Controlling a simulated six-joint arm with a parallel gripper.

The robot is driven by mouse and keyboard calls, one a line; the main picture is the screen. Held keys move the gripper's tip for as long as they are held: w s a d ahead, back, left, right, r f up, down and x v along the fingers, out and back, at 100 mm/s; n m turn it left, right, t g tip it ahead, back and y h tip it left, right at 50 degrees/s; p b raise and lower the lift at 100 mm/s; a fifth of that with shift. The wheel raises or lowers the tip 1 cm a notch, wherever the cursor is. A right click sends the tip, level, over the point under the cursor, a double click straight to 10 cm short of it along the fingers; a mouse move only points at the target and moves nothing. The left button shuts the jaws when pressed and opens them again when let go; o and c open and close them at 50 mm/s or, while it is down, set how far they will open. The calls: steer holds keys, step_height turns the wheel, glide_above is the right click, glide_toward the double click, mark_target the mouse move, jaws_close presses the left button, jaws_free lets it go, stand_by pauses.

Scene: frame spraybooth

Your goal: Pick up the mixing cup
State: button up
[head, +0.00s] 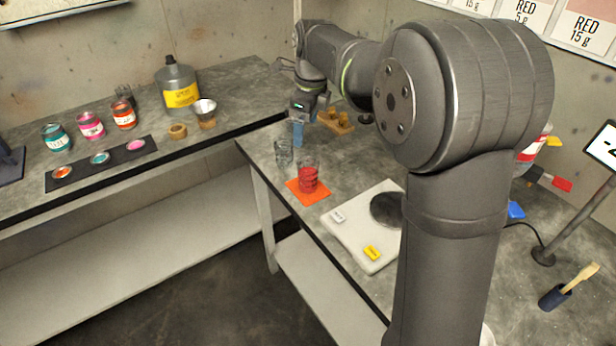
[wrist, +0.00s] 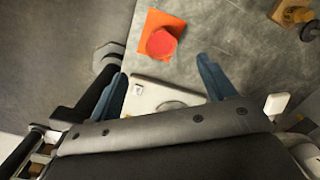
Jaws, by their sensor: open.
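A clear cup holding red liquid (head: 308,178) stands upright on an orange mat (head: 296,192) on the right-hand bench. In the wrist view my gripper (wrist: 161,70) is open with nothing between the fingers. The red-filled cup (wrist: 161,42) shows beyond the fingertips there, on the orange mat (wrist: 153,23). The empty cup is not clear in that view.
A white scale (head: 345,226) with a dark round plate stands in front of the cups. A wooden block with knobs (head: 336,122) is behind. The left bench holds paint cans (head: 90,125), a solvent can (head: 178,88) and a dark strip (head: 103,164). My arm hides part of the right bench.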

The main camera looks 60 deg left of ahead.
mark_target(307, 168)
steer(key=f+m, duration=0.1)
steer(key=f, duration=0.4)
steer(key=f+m, duration=0.1)
steer(key=f, duration=0.3)
steer(key=f+m, duration=0.1)
steer(key=f, duration=0.4)
steer(key=shift+w+a+f, duration=0.25)
steer(key=shift+w+f, duration=0.05)
steer(key=shift+f, duration=0.05)
steer(key=c, duration=1.2)
steer(key=shift+o, duration=0.2)
steer(key=shift+r, duration=0.15)
